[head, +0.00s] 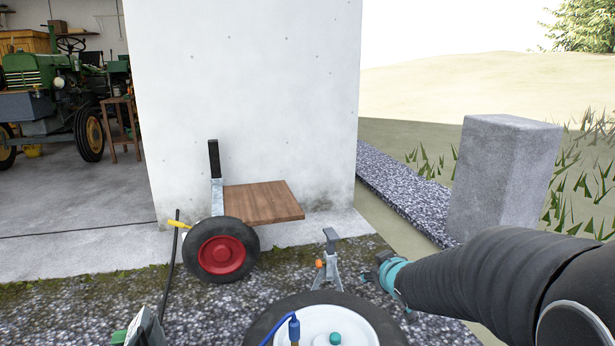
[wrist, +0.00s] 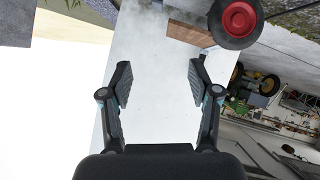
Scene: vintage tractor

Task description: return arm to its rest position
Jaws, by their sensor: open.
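My gripper (wrist: 160,83) is open in the wrist view, its two dark fingers spread apart with nothing between them. The pale concrete wall shows behind the gap. In the head view my dark arm reaches in from the lower right, with a teal part at its far end. I cannot make out the two fingers there.
A red-hubbed wheel (head: 222,254) and a wooden board (head: 262,202) stand before the pale wall (head: 250,90). A concrete block (head: 502,175) stands right, beyond my arm. A green tractor (head: 50,85) is in the garage at left. Gravel covers the ground ahead.

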